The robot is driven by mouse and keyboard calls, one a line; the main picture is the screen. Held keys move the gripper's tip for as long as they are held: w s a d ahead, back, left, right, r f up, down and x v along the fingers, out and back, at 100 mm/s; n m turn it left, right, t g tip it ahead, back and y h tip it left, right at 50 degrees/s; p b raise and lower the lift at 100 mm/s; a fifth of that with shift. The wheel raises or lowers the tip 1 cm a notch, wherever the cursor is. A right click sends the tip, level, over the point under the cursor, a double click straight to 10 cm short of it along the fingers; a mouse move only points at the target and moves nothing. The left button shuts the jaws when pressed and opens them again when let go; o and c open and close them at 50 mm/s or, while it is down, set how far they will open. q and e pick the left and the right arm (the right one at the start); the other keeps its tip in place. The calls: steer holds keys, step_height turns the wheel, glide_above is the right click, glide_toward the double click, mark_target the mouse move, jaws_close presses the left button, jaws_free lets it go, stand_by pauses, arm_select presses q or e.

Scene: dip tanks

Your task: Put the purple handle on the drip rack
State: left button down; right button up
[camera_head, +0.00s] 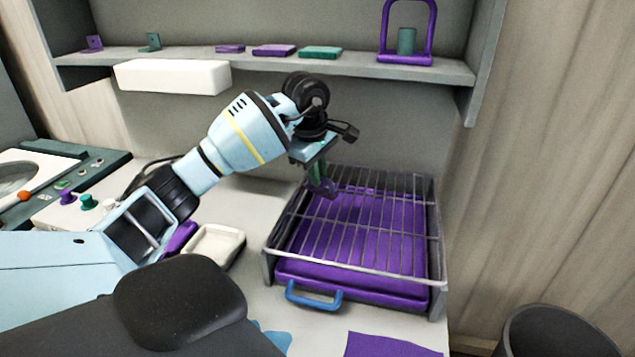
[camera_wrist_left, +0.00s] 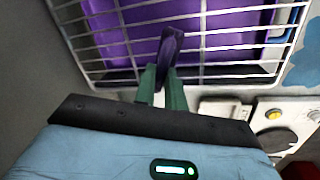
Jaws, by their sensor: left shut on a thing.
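The purple handle (camera_head: 325,188) is pinched in my left gripper (camera_head: 317,172), whose green fingers are shut on it. In the left wrist view, the handle (camera_wrist_left: 170,50) sticks out beyond the fingertips (camera_wrist_left: 161,85), over the bars. The drip rack (camera_head: 437,240) is a grey frame with thin metal bars over a purple tray (camera_head: 350,283) with a blue pull. It also shows in the left wrist view (camera_wrist_left: 98,73). The handle is at the rack's back left part; I cannot tell whether it touches the bars. My right gripper is not in view.
A shelf (camera_head: 350,66) above holds small purple and teal pieces and a purple frame (camera_head: 384,30). A white box (camera_head: 172,77) hangs below it. A white dish (camera_head: 215,243) stands left of the rack. A dark bin (camera_head: 560,335) is at lower right. The bars look clear.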

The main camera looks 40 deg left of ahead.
mark_target(319, 189)
arm_select(q)
steer(key=shift+f, duration=1.3)
steer(key=shift+f, duration=0.25)
steer(key=c, duration=1.5)
jaws_free()
steer(key=shift+o, duration=0.2)
steer(key=shift+r, duration=0.2)
step_height(319, 189, up, 12)
steer(key=s, duration=0.2)
steer(key=shift+s+d, duration=0.2)
steer(key=shift+f, duration=0.1)
